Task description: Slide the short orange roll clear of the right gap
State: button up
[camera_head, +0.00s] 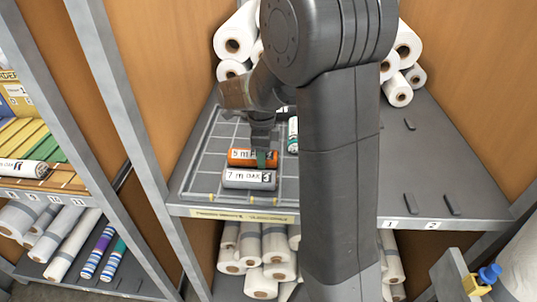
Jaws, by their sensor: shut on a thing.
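The short orange roll (241,155), labelled "5 m", lies on a grey tray with a light grid (200,155). My gripper (264,156) is down at its right part and shut on it. A grey roll (249,179), labelled "7 m", lies parallel just in front of the orange roll. A white and green roll (293,134) stands out to the right, partly hidden by my arm. No right gap can be made out; my arm covers much of the shelf's middle.
White rolls are stacked at the back left (236,38) and back right (402,62). The shelf's right part, with small dark stops (452,204) and number labels (410,225), is mostly bare. A grey upright post (125,95) borders the left side.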

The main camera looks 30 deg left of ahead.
jog(key=o, duration=1.1)
notch_tip(320, 180, up, 14)
jog(key=shift+f, duration=0.1)
